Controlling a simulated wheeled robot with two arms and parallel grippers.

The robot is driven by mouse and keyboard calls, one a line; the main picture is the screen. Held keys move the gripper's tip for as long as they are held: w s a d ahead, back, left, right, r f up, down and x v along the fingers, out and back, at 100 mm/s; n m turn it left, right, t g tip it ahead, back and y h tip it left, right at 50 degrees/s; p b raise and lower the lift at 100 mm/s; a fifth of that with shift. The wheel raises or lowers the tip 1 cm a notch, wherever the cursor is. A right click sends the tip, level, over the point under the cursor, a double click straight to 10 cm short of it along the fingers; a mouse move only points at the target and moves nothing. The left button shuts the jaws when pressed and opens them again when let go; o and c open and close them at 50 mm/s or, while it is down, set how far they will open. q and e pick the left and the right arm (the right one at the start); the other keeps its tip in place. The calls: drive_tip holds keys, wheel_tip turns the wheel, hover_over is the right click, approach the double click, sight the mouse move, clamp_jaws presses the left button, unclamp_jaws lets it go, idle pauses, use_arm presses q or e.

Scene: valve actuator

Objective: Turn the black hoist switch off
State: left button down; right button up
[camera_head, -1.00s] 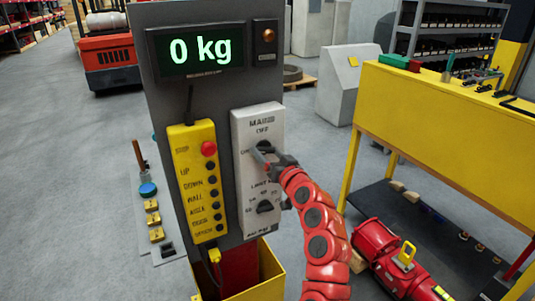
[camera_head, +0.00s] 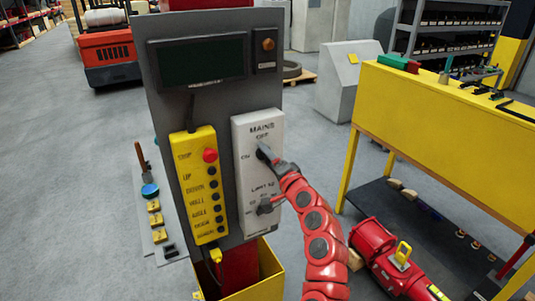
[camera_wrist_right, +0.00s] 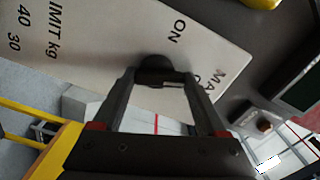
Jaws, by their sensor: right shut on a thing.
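The black hoist switch (camera_wrist_right: 155,68) is a knob on the white MAINS plate (camera_head: 258,180), near its ON and OFF marks. In the head view my right gripper (camera_head: 266,154) covers most of it. In the right wrist view the two fingers of my right gripper (camera_wrist_right: 160,80) are on either side of the knob, shut on it. The display (camera_head: 201,60) above is dark, with no digits. My left gripper is not in view.
A LIMIT kg knob (camera_head: 265,207) sits low on the plate, close to my right arm. A yellow pendant (camera_head: 194,180) with several buttons hangs to the left. A yellow bench (camera_head: 450,120) and a red hoist (camera_head: 375,245) stand to the right.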

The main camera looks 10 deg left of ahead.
drive_tip(key=shift+m+p, duration=0.75)
drive_tip(key=shift+m, duration=0.85)
drive_tip(key=o, duration=1.3)
drive_tip(key=shift+d, duration=0.1)
drive_tip(key=b+v, duration=0.6)
drive_tip(key=v, duration=1.1)
